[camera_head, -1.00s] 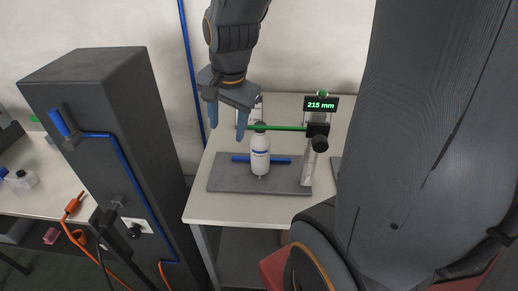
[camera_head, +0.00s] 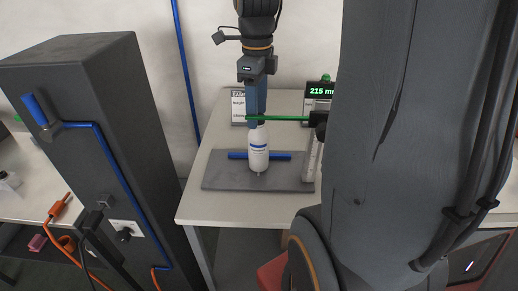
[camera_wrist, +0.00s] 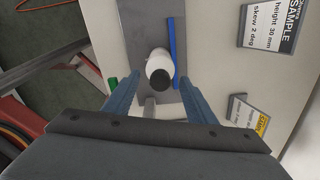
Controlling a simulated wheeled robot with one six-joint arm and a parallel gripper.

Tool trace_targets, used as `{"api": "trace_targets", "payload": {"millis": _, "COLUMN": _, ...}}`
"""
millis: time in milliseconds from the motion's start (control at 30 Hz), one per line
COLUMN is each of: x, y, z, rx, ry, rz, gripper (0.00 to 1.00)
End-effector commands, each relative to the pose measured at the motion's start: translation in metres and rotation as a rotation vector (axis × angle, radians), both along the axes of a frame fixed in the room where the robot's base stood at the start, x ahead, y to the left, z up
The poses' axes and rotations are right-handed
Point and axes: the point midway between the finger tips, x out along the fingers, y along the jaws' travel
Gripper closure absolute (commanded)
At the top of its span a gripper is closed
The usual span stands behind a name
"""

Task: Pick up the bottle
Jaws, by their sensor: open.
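The white bottle (camera_head: 258,155) with a blue band on its label stands upright on a grey base plate (camera_head: 220,183) on the table. In the wrist view the bottle (camera_wrist: 158,66) with its dark cap shows just beyond the fingertips, roughly centred between them. My gripper (camera_head: 256,122) points down with its blue fingers at the bottle's top in the head view, where they overlap the cap. In the wrist view my gripper (camera_wrist: 156,82) is open, with one finger on each side and nothing held. I cannot tell whether a finger touches the bottle.
A green bar (camera_head: 285,118) runs from a height gauge with a lit display (camera_head: 319,92) close by the fingers. A blue bar (camera_head: 280,156) lies behind the bottle. Sample cards (camera_wrist: 270,27) stand nearby. A dark grey pillar (camera_head: 85,120) rises on the left.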

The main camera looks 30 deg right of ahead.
Motion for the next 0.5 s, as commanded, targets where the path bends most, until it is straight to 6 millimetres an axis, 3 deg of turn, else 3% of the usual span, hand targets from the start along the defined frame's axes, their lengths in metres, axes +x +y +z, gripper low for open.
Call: {"api": "trace_targets", "payload": {"millis": 500, "x": -0.003, "y": -0.003, "z": -0.059, "rx": 0.001, "ry": 0.002, "rz": 0.004, "gripper": 0.49}}
